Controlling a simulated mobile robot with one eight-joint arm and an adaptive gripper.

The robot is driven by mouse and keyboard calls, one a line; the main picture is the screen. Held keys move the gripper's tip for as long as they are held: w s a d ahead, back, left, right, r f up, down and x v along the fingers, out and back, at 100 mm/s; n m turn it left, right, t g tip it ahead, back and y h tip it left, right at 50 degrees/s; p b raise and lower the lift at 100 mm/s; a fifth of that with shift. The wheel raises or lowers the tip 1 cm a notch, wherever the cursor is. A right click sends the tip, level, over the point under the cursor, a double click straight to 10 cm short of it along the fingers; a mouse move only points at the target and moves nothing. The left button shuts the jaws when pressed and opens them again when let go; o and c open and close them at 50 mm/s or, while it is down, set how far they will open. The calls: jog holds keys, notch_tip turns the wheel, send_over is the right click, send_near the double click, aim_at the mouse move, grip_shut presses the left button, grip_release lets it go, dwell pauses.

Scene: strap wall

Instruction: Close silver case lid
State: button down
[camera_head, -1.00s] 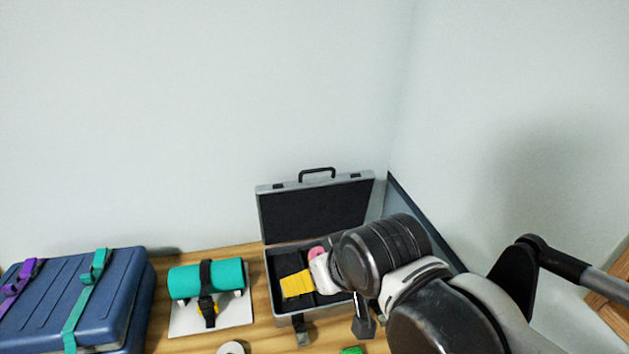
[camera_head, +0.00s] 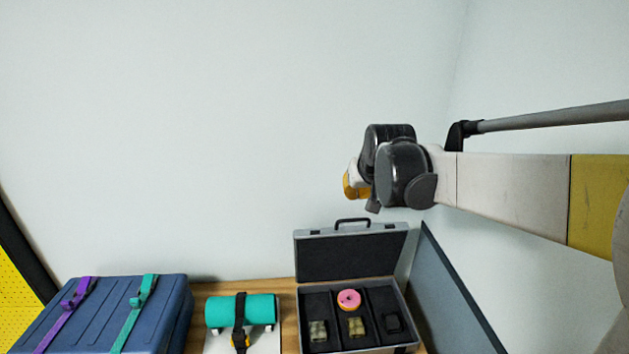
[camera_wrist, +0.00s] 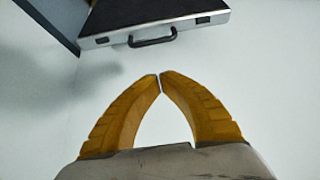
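The silver case (camera_head: 345,347) stands open on the wooden table. Its lid (camera_head: 352,256) is upright at the back, with a dark lining and a black handle (camera_head: 352,222) on its top edge. In the wrist view the lid's edge (camera_wrist: 115,40) and handle (camera_wrist: 153,42) show at the top, beyond my fingertips. My gripper (camera_wrist: 159,76) has its yellow fingertips together with nothing between them. In the head view my gripper (camera_head: 350,182) is raised above the lid, in front of the wall, not visibly touching the lid.
Inside the case are a pink ring (camera_head: 349,299) and several small items. To the left, a teal roll (camera_head: 222,311) is strapped on a white stand. A blue case (camera_head: 125,310) with straps lies farther left. A grey panel (camera_head: 450,300) borders the right side.

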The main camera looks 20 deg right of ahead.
jog(key=w+d, duration=0.2)
jog(key=shift+w+f, duration=0.3)
jog(key=shift+w, duration=0.1)
jog(key=f, duration=0.2)
jog(key=w+f+b, duration=0.1)
jog(key=f, duration=0.2)
jog(key=w+f, duration=0.1)
jog(key=f, duration=0.2)
jog(key=shift+w+d+f+b, duration=0.1)
jog(key=shift+d+b, duration=0.05)
jog(key=shift+b, duration=0.25)
jog(key=shift+f, duration=0.2)
jog(key=shift+r, duration=0.1)
jog(key=shift+s, duration=0.25)
